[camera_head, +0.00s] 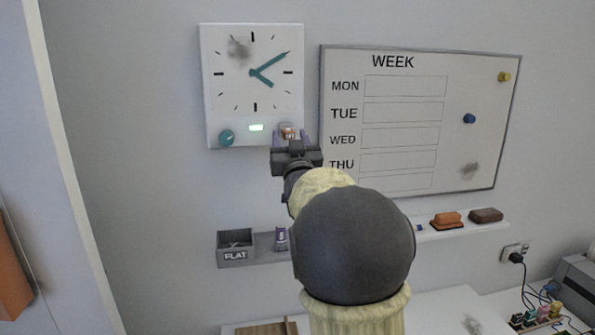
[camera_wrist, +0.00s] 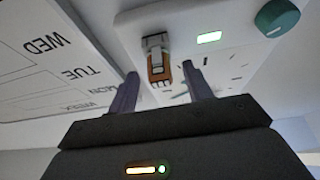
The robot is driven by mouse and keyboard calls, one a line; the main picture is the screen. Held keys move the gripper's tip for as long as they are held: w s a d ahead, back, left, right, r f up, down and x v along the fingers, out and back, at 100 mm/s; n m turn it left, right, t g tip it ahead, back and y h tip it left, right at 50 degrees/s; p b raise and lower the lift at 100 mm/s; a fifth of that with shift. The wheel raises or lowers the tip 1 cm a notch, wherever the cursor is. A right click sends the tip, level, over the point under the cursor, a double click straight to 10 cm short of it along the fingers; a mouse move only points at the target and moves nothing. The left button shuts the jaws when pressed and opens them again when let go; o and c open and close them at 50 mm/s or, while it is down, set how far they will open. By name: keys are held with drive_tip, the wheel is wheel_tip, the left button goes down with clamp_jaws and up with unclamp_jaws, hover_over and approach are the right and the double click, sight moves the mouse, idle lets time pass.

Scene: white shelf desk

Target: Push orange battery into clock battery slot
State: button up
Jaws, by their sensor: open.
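The white wall clock (camera_head: 230,100) has teal hands, a teal knob and a lit green display along its lower edge. Its face also shows in the wrist view (camera_wrist: 235,62). The orange battery (camera_wrist: 158,68), with a grey end piece, is at the clock's lower right corner; it shows small in the head view (camera_head: 288,132). The slot's edges are not clear, and I cannot tell how deep the battery sits. My gripper (camera_wrist: 160,77) is open, its two purple fingers apart on either side of the battery, with no clear contact. It also shows at the clock's lower right (camera_head: 290,138).
A whiteboard (camera_head: 410,115) with weekday rows hangs close to the right of the clock. Below are a grey tray (camera_head: 235,257) marked FLAT and a ledge with an orange eraser (camera_head: 446,220) and a brown one (camera_head: 485,215). The wall left of the clock is clear.

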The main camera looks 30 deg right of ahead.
drive_tip(key=b+v, duration=0.6)
drive_tip(key=v, duration=1)
drive_tip(key=shift+s, duration=0.1)
drive_tip(key=a+f+n+g+y+p, duration=0.15)
drive_tip(key=a+f+g, duration=0.3)
drive_tip(key=f, duration=0.65)
drive_tip(key=a+f+g+y, duration=0.3)
drive_tip(key=f+g, duration=0.2)
drive_tip(key=f, duration=0.5)
drive_tip(key=s+a+f+g, duration=0.2)
drive_tip(key=s+f+g, duration=0.1)
drive_tip(key=s+f, duration=0.1)
drive_tip(key=s+a+f+n+g+y, duration=0.1)
drive_tip(key=s+a+f+g, duration=0.1)
drive_tip(key=s+f, duration=0.3)
drive_tip(key=s+a+f+g+p, duration=0.1)
drive_tip(key=s+a+f+g, duration=0.1)
drive_tip(key=s+f+g, duration=0.2)
wheel_tip(320, 180, down, 2)
drive_tip(key=shift+s+a+f+n+y, duration=0.2)
drive_tip(key=shift+s+a+n+y, duration=0.2)
drive_tip(key=shift+s, duration=0.35)
drive_tip(key=shift+g, duration=0.25)
